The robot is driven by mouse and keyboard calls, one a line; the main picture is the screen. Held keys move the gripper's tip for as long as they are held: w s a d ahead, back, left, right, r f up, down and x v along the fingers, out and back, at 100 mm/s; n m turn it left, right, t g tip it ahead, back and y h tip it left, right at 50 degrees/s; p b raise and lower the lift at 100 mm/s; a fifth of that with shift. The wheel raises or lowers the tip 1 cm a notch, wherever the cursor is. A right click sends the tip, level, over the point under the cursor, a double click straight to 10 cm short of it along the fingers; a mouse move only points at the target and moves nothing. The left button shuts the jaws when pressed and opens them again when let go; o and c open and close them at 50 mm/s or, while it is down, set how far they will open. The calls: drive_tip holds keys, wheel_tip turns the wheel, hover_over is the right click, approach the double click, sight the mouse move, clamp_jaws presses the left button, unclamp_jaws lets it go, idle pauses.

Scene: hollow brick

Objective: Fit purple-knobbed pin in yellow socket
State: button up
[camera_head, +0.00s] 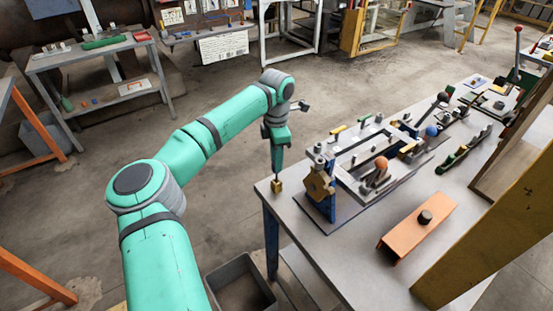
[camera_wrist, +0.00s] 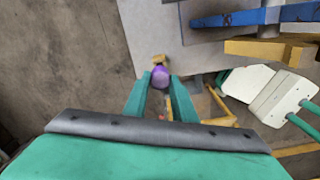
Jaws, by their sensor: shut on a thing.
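The purple-knobbed pin shows in the wrist view as a round purple knob (camera_wrist: 160,77) between the two green fingertips. My gripper (camera_wrist: 160,84) is shut on this knob. In the head view my gripper (camera_head: 277,174) points down over the table's near left corner. The yellow socket (camera_head: 277,186) is a small block on that corner, right below the fingertips. It also shows in the wrist view (camera_wrist: 159,60), just beyond the knob and partly covered by it. The pin's shaft is mostly hidden, and I cannot tell whether its tip is in the socket.
On the grey table (camera_head: 360,257), a blue-posted fixture (camera_head: 328,196) with a brass-coloured block stands close right of the socket. An orange channel piece (camera_head: 418,226) lies farther right. Floor is open left of the table; a grey bin (camera_head: 241,287) stands below.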

drive_tip(key=shift+f, duration=2.75)
idle(0.9)
drive_tip(key=o, duration=1.2)
drive_tip(key=shift+c, duration=0.2)
drive_tip(key=shift+r, duration=0.1)
wheel_tip(320, 180, up, 11)
drive_tip(key=shift+f, duration=0.15)
drive_tip(key=shift+s+f, duration=0.1)
drive_tip(key=shift+s, duration=0.05)
